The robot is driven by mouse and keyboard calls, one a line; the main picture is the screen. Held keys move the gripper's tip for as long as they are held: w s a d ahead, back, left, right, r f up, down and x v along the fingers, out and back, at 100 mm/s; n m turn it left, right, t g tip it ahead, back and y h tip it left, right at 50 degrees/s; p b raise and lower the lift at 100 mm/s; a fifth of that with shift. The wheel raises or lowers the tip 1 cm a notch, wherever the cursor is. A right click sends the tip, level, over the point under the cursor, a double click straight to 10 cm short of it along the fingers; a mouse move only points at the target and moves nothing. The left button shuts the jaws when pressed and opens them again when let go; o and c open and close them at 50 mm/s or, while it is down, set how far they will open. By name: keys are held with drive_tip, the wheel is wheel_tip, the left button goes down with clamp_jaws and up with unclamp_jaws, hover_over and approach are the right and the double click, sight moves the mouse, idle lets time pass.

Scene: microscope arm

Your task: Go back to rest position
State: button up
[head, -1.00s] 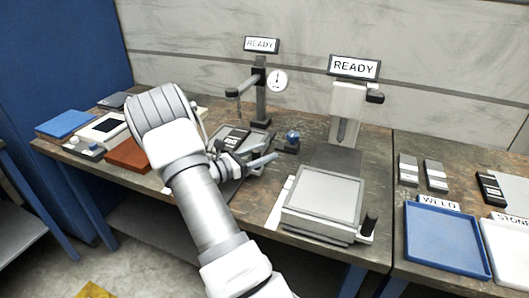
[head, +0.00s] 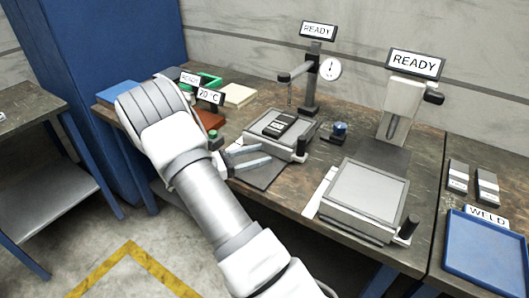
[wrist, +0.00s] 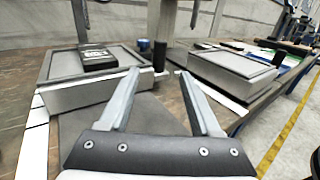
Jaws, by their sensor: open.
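My gripper (head: 245,161) is open and empty in front of the left station on the workbench, and my arm reaches up to it from the lower middle. In the wrist view the two fingers (wrist: 160,102) are spread with nothing between them. Beyond them is the left station's grey plate (wrist: 62,67) with a dark labelled block (wrist: 97,58) lying on it. The same block (head: 280,124) shows on the plate in the head view, apart from the fingers. My wrist hides part of the bench's left end.
A dial gauge stand (head: 329,69) rises behind the left plate. A second grey plate (head: 367,190) under a READY sign (head: 415,64) stands to the right. A blue tray (head: 487,245) is at far right. Open floor (head: 125,225) lies in front, with yellow tape.

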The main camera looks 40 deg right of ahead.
idle(0.4)
drive_tip(key=s+a+r+m+t+y+p, duration=0.4)
drive_tip(key=s+a+r+m+y, duration=0.4)
drive_tip(key=s+a+r, duration=0.2)
drive_tip(key=s+a+r+m+t+y+p, duration=0.5)
drive_tip(key=s+a+r+m+y, duration=0.3)
drive_tip(key=s+a+r, duration=0.3)
drive_tip(key=shift+s+r+y, duration=0.35)
drive_tip(key=shift+r+y, duration=0.45)
drive_tip(key=shift+r, duration=1.35)
